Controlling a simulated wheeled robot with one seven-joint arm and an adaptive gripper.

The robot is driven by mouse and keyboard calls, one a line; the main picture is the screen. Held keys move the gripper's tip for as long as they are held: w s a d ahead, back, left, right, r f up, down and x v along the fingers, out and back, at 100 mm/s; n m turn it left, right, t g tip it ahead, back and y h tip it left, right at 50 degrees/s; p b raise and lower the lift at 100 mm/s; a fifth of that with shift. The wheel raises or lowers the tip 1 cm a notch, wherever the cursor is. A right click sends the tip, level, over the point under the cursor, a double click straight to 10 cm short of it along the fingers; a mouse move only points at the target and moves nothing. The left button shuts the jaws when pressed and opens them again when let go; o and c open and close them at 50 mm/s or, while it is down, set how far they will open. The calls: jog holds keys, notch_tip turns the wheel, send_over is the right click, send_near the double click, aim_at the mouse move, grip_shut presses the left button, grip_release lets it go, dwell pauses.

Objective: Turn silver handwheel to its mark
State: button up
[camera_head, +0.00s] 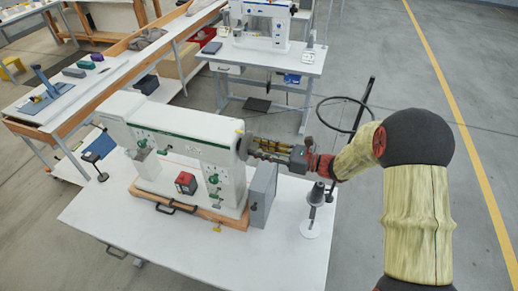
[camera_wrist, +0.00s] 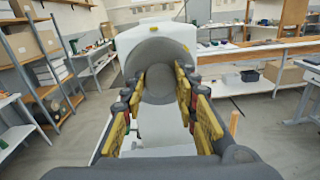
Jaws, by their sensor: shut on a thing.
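In the wrist view the round grey handwheel (camera_wrist: 160,52) faces me, centred. My gripper (camera_head: 254,147), with yellow and black fingers, reaches in from the right. Its two fingers (camera_wrist: 160,88) are on either side of the wheel's middle and shut on it. A small yellow mark (camera_wrist: 154,29) shows on the housing above the wheel.
A red-topped box (camera_head: 186,184) sits at the press base. The front of the table (camera_head: 200,255) is clear.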

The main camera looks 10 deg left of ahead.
jog(key=shift+b, duration=0.35)
jog(key=n+b, duration=0.9)
jog(key=b, duration=0.2)
jog(key=shift+f+n, duration=0.15)
jog(key=shift+n, duration=0.15)
jog(key=o, duration=1.1)
jog(key=shift+c, duration=0.2)
jog(key=shift+o, duration=0.5)
jog(key=shift+s+d, duration=0.1)
jog(key=shift+d, duration=0.05)
jog(key=s+d, duration=0.1)
jog(key=d, duration=1)
jog(key=shift+s+d, duration=0.3)
jog(key=shift+s, duration=0.1)
